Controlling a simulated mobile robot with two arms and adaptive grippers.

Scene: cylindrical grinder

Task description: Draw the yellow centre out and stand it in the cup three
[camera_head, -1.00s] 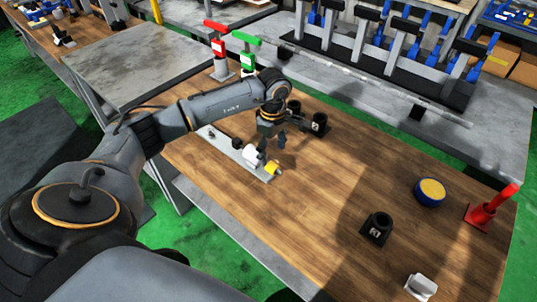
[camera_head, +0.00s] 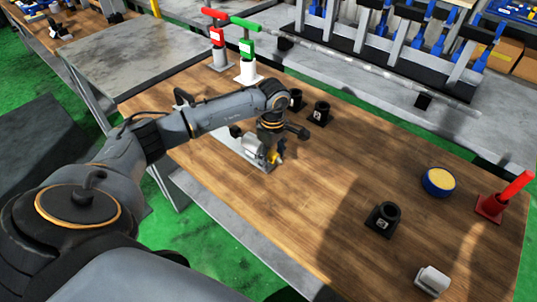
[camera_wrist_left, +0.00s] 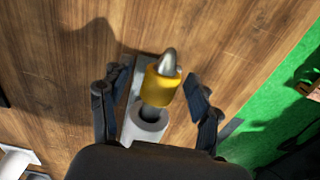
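The yellow centre (camera_wrist_left: 162,88) has a yellow collar and a grey pointed tip. In the left wrist view it stands at the mouth of a grey hollow cylinder (camera_wrist_left: 146,126); whether it is seated inside I cannot tell. In the head view the yellow centre (camera_head: 275,157) is partly covered by my left gripper (camera_head: 278,152). The left gripper's fingers (camera_wrist_left: 158,105) are open, one on each side of the yellow collar, with a gap on both sides. Black cups stand at the back (camera_head: 319,113) (camera_head: 296,99) and at the front right (camera_head: 383,219); I cannot read their labels.
A blue-rimmed yellow disc (camera_head: 438,182), a red stand (camera_head: 503,198) and a white block (camera_head: 432,281) are at the right of the wooden table. Red (camera_head: 218,50) and green (camera_head: 247,65) handled posts stand at the back left. The middle of the table is clear.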

